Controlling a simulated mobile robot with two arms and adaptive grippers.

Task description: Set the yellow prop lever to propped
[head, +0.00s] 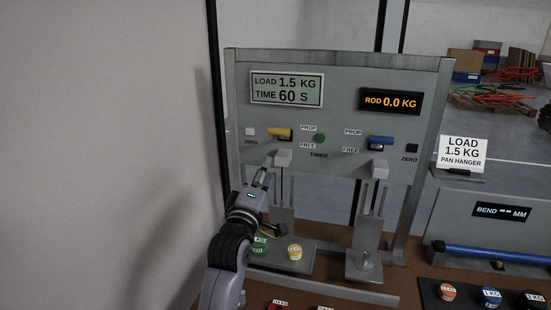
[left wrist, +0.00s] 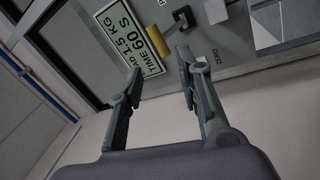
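The yellow prop lever (head: 276,132) is on the left part of the upright grey panel, left of its PROP (head: 308,128) and FREE (head: 307,145) labels. Its handle lies roughly level with PROP; its exact setting is hard to tell. My left gripper (head: 267,168) is below the lever, close to a pale block (head: 283,158). In the left wrist view its fingers (left wrist: 160,75) are apart with nothing between them. The yellow lever (left wrist: 157,41) shows beyond the fingertips, apart from them. My right gripper is not in view.
A blue lever (head: 381,140) is farther right on the panel, with a green timer button (head: 320,138) between. A white button (head: 250,131) is left of the yellow lever. Hangers stand below; green (head: 259,244) and yellow (head: 295,252) weights sit on a plate.

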